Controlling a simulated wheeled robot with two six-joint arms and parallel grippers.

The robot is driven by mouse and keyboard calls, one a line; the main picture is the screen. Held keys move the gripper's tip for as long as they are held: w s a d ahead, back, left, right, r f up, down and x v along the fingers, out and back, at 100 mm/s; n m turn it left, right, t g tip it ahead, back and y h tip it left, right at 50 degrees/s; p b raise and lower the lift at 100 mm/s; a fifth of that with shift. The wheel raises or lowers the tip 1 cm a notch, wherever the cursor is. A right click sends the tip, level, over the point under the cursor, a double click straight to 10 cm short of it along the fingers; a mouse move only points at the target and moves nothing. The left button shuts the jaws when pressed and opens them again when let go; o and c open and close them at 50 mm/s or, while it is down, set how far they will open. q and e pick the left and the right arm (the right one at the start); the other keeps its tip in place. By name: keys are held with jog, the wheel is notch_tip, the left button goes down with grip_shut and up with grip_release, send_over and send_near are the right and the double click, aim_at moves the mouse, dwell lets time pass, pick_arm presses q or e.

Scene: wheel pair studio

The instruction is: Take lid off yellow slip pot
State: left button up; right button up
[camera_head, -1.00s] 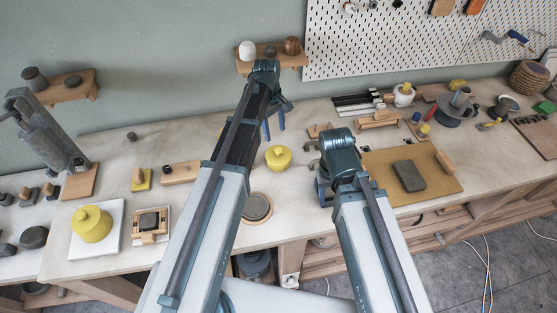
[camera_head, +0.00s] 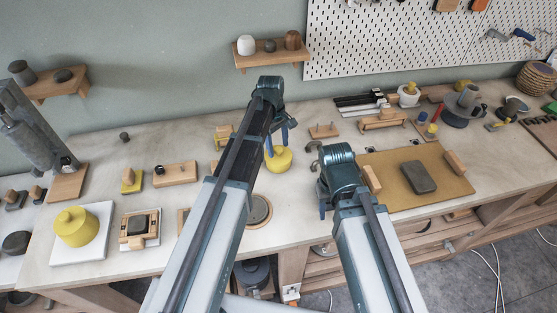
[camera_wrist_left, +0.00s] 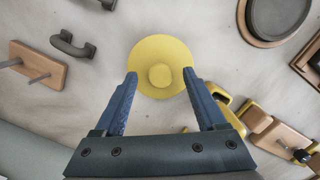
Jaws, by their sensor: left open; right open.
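A round yellow lidded pot with a knob (camera_head: 280,162) stands on the bench near the middle. The left wrist view shows its yellow lid (camera_wrist_left: 148,53) and round knob (camera_wrist_left: 160,75) from above. My left gripper (camera_wrist_left: 160,76) is open above it, with its blue fingertips to either side of the knob; no grip shows. In the head view my left gripper (camera_head: 277,143) hides part of the pot's back. A larger yellow lidded pot (camera_head: 76,230) stands on a white slab at the left. My right gripper (camera_head: 323,203) is open over the bench, largely hidden behind its wrist.
A grey disc on a round board (camera_head: 259,209) lies just in front of the middle pot. A wooden block with pegs (camera_wrist_left: 38,66) and a dark handle (camera_wrist_left: 74,45) lie nearby. A tan board with a grey slab (camera_head: 419,177) is on the right. Bare bench surrounds the pot.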

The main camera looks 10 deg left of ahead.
aim_at(278, 151)
pick_arm(q)
jog(key=shift+f, duration=0.15)
pick_arm(e)
jog(key=shift+f, duration=0.1)
pick_arm(q)
grip_shut()
dwell(0.4)
jog(key=shift+r+p, duration=0.75)
jog(key=shift+p, duration=0.1)
jog(key=shift+s+a+r+p, duration=0.1)
jog(key=shift+s+r+p, duration=0.15)
jog(key=shift+r+p, duration=0.4)
jog(key=shift+s+a+r+p, duration=0.1)
jog(key=shift+s+r+p, duration=0.1)
jog(key=shift+r+p, duration=0.4)
jog(key=s+a+r, duration=0.1)
jog(key=s+a, duration=0.7)
jog(key=s, duration=0.4)
jog(key=shift+s+a+p, duration=0.2)
jog(key=shift+s+p, duration=0.05)
jog(key=shift+p, duration=0.2)
pick_arm(e)
notch_tip(278, 151, up, 5)
jog(key=shift+f, duration=0.1)
